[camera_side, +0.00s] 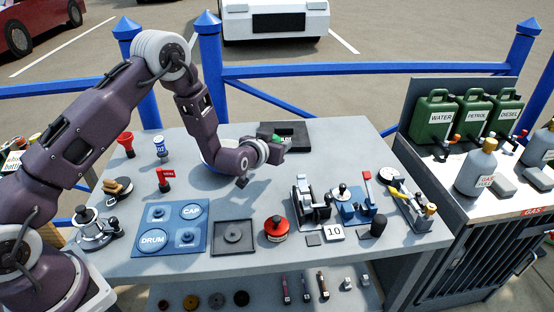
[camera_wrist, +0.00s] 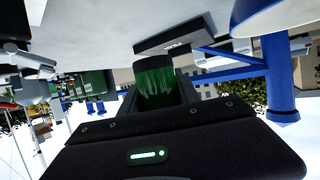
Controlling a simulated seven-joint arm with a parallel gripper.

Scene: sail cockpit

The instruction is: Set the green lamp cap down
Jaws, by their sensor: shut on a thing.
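My gripper (camera_side: 277,145) is shut on the green lamp cap (camera_side: 279,138) near the back middle of the table. In the wrist view the green cap (camera_wrist: 157,85), a ribbed cylinder, sits between the two dark fingers. The fingers hide part of it. A dark block with a recess (camera_side: 298,128) is just behind my gripper. I cannot tell whether the cap touches the table or the block. A blue mat (camera_side: 168,229) with round spots, two labelled CAP and DRUM, lies at the front left.
A dark square tray (camera_side: 233,252) lies right of the mat. A red round piece (camera_side: 276,228), a clamp-like device (camera_side: 312,200) and a card marked 10 (camera_side: 334,233) stand farther right. Table right of the dark block is clear.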

